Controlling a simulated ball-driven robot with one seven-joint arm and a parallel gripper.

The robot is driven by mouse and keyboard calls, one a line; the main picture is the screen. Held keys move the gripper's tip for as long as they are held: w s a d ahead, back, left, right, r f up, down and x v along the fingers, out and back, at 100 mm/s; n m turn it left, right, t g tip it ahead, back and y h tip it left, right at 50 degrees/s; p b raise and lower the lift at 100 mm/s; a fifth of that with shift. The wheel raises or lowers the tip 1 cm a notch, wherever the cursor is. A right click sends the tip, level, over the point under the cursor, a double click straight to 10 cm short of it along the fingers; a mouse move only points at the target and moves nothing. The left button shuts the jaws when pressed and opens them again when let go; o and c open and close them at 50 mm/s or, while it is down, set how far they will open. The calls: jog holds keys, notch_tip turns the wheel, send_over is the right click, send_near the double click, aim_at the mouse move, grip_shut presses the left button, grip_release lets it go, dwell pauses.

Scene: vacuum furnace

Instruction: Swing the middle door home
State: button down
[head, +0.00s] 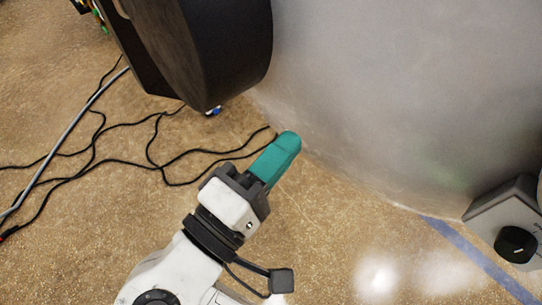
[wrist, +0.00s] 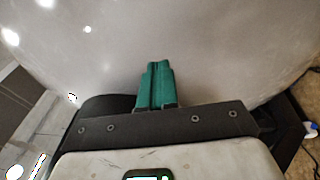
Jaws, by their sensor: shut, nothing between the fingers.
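A large pale grey rounded surface (head: 400,100) fills the upper right of the head view, and it spans most of the wrist view (wrist: 220,50). I cannot tell whether it is the middle door or the furnace body, as no hinge or full outline shows. My gripper (head: 288,142) has teal fingers pressed together with nothing between them. In the head view its tips overlap the surface's lower left edge. In the wrist view the fingers (wrist: 158,66) point towards the surface; I cannot tell whether they touch it.
A thick black round part (head: 215,50) hangs at the upper left, close to the grey surface. Black cables (head: 165,150) lie across the brown speckled floor. A grey box with a black knob (head: 515,243) stands at the lower right, beside a blue floor stripe (head: 470,252).

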aim_at(334, 92)
jog(key=p+x, duration=0.1)
jog(key=x, duration=0.8)
jog(key=shift+w+f, duration=0.1)
